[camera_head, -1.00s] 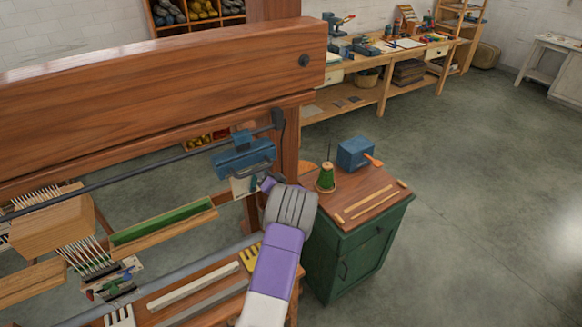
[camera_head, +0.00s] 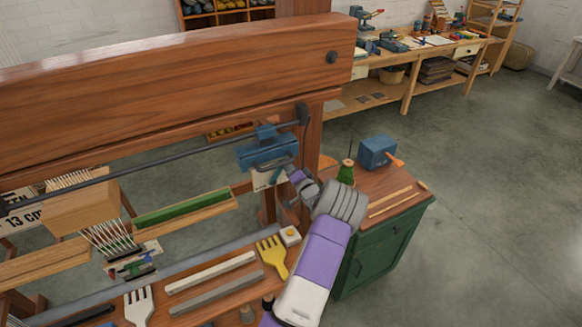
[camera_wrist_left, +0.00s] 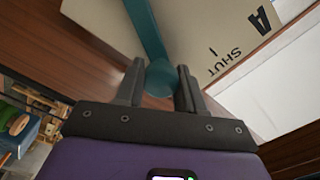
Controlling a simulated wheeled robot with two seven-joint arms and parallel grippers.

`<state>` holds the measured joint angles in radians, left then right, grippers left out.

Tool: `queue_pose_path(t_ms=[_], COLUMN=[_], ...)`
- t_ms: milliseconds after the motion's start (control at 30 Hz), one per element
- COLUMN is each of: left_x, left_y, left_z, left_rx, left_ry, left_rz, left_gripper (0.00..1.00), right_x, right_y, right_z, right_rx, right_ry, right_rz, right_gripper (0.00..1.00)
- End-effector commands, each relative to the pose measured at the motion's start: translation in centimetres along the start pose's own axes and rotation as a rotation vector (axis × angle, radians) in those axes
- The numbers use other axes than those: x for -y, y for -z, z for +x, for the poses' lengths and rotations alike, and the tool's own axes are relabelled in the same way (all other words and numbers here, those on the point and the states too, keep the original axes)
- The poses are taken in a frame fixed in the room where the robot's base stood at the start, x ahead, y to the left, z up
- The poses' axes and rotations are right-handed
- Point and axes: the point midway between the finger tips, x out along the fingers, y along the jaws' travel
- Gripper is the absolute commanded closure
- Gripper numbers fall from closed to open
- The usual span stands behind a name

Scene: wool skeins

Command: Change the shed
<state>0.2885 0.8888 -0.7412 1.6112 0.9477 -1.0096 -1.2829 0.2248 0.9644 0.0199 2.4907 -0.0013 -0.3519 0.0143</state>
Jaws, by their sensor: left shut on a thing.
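In the left wrist view, my left gripper (camera_wrist_left: 160,90) is shut on the round end of a teal lever (camera_wrist_left: 148,30). Behind the lever is a beige plate (camera_wrist_left: 215,35) with the word SHUT and a letter A, seen upside down.
A yellow fork-shaped tool (camera_head: 272,255) and a white comb-like tool (camera_head: 139,303) lie on the loom's front shelf. A green cabinet (camera_head: 375,255) with a green spool (camera_head: 346,173) stands at the right. A workbench (camera_head: 408,90) is farther back. The floor at the right is clear.

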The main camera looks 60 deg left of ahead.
Motion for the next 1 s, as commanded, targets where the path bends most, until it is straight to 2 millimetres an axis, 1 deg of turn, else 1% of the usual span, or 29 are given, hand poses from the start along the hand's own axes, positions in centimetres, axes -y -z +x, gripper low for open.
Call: queue_pose_path(t_ms=[33, 67, 200, 467, 567, 667, 900, 1000], left_x=[0.2, 0.2, 0.1, 0.0, 0.0, 0.0, 0.0, 0.0], left_y=[-0.1, -0.1, -0.1, 0.0, 0.1, 0.1, 0.0, 0.0], left_z=[0.1, 0.1, 0.1, 0.0, -0.5, -1.7, -5.7, -6.8], left_rx=[0.002, 0.002, 0.001, 0.0, 0.0, 0.0, 0.0, 0.001], left_ry=[0.004, 0.004, 0.003, 0.001, -0.001, -0.002, -0.002, 0.001], left_rz=[0.001, 0.001, 0.0, -0.001, -0.001, -0.001, 0.0, 0.0], left_gripper=[1.0, 0.59, 0.38, 0.38, 0.38, 0.38, 0.38, 0.38], right_x=[0.0, 0.0, 0.0, 0.0, 0.0, 0.0, 0.0, 0.0], right_y=[0.0, 0.0, 0.0, 0.0, 0.0, 0.0, 0.0, 0.0], right_z=[0.0, 0.0, 0.0, 0.0, 0.0, 0.0, 0.0, 0.0], right_rx=[0.0, 0.0, 0.0, 0.0, 0.0, 0.0, 0.0, 0.0], right_ry=[0.0, 0.0, 0.0, 0.0, 0.0, 0.0, 0.0, 0.0], right_rz=[0.0, 0.0, 0.0, 0.0, 0.0, 0.0, 0.0, 0.0], right_gripper=[0.49, 0.49, 0.49, 0.49, 0.49, 0.49, 0.49, 0.49])
